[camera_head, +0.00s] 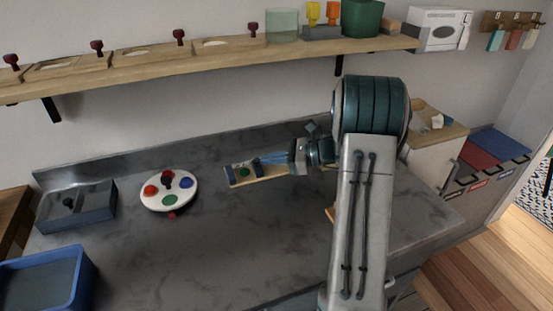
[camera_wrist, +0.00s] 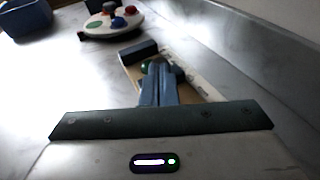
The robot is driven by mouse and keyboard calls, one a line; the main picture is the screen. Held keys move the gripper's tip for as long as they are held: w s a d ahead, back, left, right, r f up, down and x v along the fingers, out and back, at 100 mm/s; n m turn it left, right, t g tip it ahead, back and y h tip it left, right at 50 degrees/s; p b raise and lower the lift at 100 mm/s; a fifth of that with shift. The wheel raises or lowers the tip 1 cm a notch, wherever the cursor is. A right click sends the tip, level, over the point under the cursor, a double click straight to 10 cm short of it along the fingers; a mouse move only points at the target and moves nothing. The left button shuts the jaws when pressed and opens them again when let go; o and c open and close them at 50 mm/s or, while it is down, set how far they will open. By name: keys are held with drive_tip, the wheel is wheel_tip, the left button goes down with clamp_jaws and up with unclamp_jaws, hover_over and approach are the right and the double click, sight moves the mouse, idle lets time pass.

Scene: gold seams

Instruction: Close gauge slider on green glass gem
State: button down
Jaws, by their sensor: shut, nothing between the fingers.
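The gauge (camera_head: 270,178) is a pale wooden board lying on the grey counter; it also shows in the wrist view (camera_wrist: 207,90). A dark end block (camera_wrist: 138,50) stands at its far end in the wrist view, the left end in the head view. The green glass gem (camera_head: 244,172) lies on the board between this block and the dark slider (camera_head: 257,164). I cannot tell whether slider and gem touch.
A round white plate with coloured knobs (camera_head: 155,200) sits left of the gauge. A grey box (camera_head: 90,212) and a blue bin (camera_head: 85,262) are further left. A wooden shelf (camera_head: 200,62) runs along the wall above. The counter in front of the gauge is clear.

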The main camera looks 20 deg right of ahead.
drive_tip(key=shift+a+p, duration=0.3)
drive_tip(key=shift+a, duration=1.1)
drive_tip(key=shift+d, duration=0.15)
